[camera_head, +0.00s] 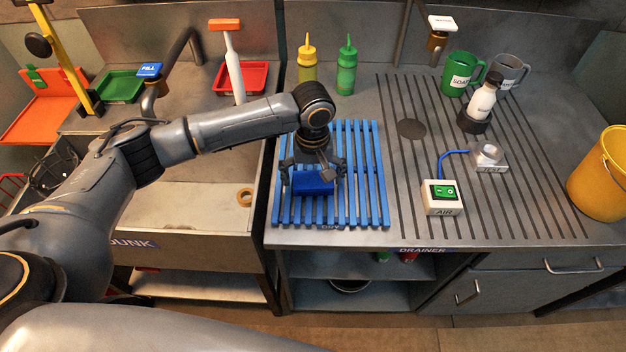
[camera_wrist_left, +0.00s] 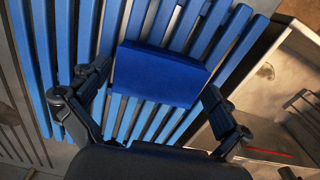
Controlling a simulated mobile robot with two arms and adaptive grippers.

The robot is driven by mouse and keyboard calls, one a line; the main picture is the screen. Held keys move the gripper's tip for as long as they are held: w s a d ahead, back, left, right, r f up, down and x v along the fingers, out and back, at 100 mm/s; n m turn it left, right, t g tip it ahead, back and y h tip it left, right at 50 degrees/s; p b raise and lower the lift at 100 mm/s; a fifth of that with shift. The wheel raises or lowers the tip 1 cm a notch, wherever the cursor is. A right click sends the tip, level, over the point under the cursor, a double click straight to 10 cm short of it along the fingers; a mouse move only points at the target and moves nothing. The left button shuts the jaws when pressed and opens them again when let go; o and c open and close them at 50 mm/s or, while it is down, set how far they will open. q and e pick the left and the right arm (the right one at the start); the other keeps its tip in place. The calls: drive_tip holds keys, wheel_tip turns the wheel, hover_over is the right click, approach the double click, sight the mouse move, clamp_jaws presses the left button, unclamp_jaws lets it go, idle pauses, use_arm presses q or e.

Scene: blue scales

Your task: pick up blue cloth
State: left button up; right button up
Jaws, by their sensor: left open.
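The blue cloth (camera_head: 312,183) is a folded, dark blue block lying on the blue slatted rack (camera_head: 372,205) on the counter. It also shows in the left wrist view (camera_wrist_left: 160,75), lying across the slats. My left gripper (camera_head: 313,178) is directly over the cloth, with its fingers spread to either side of it. In the left wrist view my left gripper (camera_wrist_left: 150,98) is open, one finger on each side of the cloth, and nothing is held. I cannot tell whether the fingertips touch the cloth. My right gripper is not in view.
A sink basin (camera_head: 185,205) lies left of the rack. Yellow (camera_head: 307,65) and green (camera_head: 347,70) bottles stand behind it. A white box with a green switch (camera_head: 442,198) stands to the right, and a yellow bucket (camera_head: 600,175) at far right. The ribbed drainer between is mostly clear.

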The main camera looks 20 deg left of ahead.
sight(314, 180)
use_arm(q)
drive_tip(key=shift+c, duration=0.4)
drive_tip(key=c, duration=0.8)
drive_tip(key=shift+c, duration=0.2)
drive_tip(key=shift+r, duration=0.4)
wheel_tip(314, 180, up, 2)
drive_tip(key=shift+s+d+r+b, duration=0.15)
drive_tip(key=shift+r+b, duration=0.1)
drive_tip(key=shift+b, duration=0.35)
drive_tip(key=s+d+r, duration=0.3)
drive_tip(key=s+r, duration=0.6)
drive_tip(key=s, duration=0.4)
drive_tip(key=shift+s+d+r+b, duration=0.15)
drive_tip(key=shift+d+r+b, duration=0.15)
drive_tip(key=shift+d+b, duration=0.1)
